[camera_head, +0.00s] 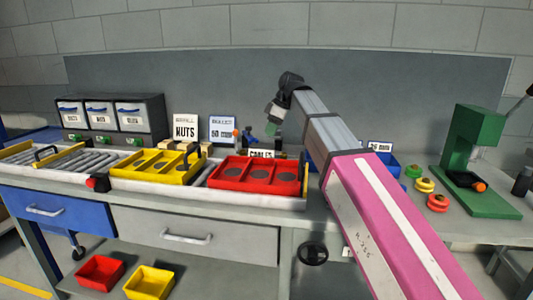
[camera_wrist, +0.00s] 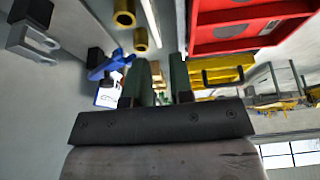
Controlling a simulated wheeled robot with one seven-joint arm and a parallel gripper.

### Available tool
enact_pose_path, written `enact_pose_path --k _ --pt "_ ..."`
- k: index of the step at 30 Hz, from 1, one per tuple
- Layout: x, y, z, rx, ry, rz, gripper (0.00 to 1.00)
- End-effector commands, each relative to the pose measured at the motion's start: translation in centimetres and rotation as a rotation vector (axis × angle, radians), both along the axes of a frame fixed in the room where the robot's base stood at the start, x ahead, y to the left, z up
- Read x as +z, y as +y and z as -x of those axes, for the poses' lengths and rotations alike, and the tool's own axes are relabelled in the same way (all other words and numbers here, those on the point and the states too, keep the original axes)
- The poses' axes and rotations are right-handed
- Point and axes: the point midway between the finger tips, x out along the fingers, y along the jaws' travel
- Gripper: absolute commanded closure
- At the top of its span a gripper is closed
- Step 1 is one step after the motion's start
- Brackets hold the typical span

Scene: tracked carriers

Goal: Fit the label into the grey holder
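Several printed cards are in the head view: a white NUTS card (camera_head: 185,127), a blue-edged card (camera_head: 222,129) and a low CABLES card (camera_head: 261,153), all behind the trays. I cannot tell which one is the label. A grey clip-like piece (camera_wrist: 32,42) shows at the upper left of the wrist view; it may be the grey holder. My gripper (camera_head: 271,128) is raised behind the red tray, above and near the CABLES card. In the wrist view its green fingers (camera_wrist: 162,82) stand apart, with nothing visible held between them.
A red tray (camera_head: 240,188) and a yellow tray (camera_head: 128,176) sit on the carrier track in front. A drawer cabinet (camera_head: 145,132) stands at left. A green press (camera_head: 478,150) and several coloured rings (camera_head: 438,204) are at right. A blue bin (camera_head: 388,160) is behind my arm.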

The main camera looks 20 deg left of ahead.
Motion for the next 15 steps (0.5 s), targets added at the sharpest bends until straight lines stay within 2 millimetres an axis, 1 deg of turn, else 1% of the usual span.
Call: enact_pose_path --k 4,7,11,15 --pt "-0.2 0.1 0.0 0.000 0.001 0.000 0.79" --pt "-0.9 0.3 0.1 0.000 0.001 0.000 0.79" --pt "-2.4 1.0 0.2 0.001 0.002 0.001 0.79" --pt "-4.3 1.8 0.2 0.000 0.001 0.001 0.79"
